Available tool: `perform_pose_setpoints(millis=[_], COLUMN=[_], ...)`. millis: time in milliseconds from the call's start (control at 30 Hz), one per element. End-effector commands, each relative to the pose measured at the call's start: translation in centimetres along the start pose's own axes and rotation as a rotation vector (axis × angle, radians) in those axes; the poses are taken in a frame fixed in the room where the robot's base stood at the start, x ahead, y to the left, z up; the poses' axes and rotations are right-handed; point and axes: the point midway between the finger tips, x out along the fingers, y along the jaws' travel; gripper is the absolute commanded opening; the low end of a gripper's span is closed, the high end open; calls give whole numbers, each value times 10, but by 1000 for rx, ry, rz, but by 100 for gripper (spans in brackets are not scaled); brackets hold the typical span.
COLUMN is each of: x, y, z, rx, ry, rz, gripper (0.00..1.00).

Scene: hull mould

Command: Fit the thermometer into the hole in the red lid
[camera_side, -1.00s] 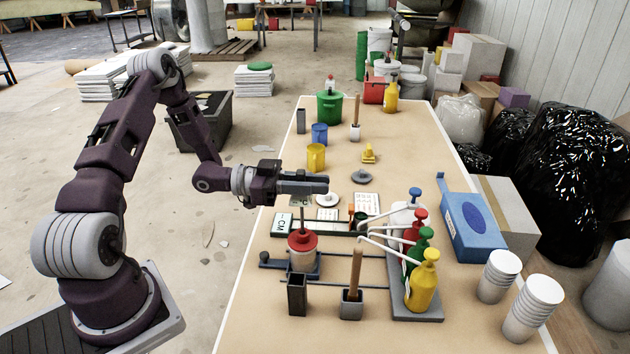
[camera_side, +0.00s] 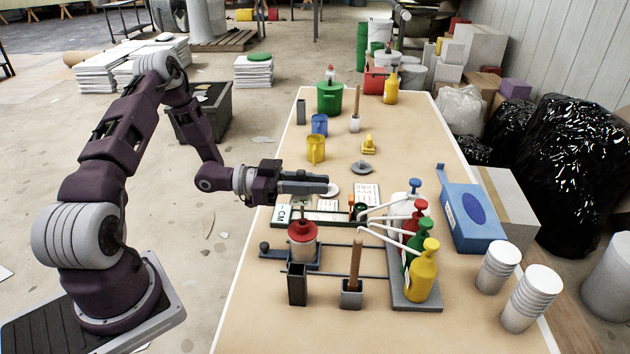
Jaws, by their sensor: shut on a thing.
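My gripper (camera_side: 318,184) is level above the table, shut on the thermometer. The thermometer (camera_side: 301,213) is thin and hangs roughly upright below the jaws. Its upper part is hidden by the gripper. The red lid (camera_side: 302,230) sits on a pale jar (camera_side: 303,250) in a dark holder, directly below the gripper. The thermometer's lower end lines up with the lid's middle in this view. I cannot tell whether its tip is in the hole or just above it.
A rack with pump bottles (camera_side: 424,272) stands to the right, its pale spouts pointing towards the jar. A dark square cup (camera_side: 297,285) and a wooden-handled tool (camera_side: 355,262) stand in front. A blue box (camera_side: 470,225) and paper cups (camera_side: 497,268) are further right.

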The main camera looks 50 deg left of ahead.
Motion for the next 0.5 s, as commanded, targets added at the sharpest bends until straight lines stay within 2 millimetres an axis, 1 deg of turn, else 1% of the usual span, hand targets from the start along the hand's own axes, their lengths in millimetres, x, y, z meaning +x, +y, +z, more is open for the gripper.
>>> perform_pose_setpoints(millis=[500], x=[0], y=[0], z=[13], rx=[0], ry=[0], rz=[0], gripper=[0])
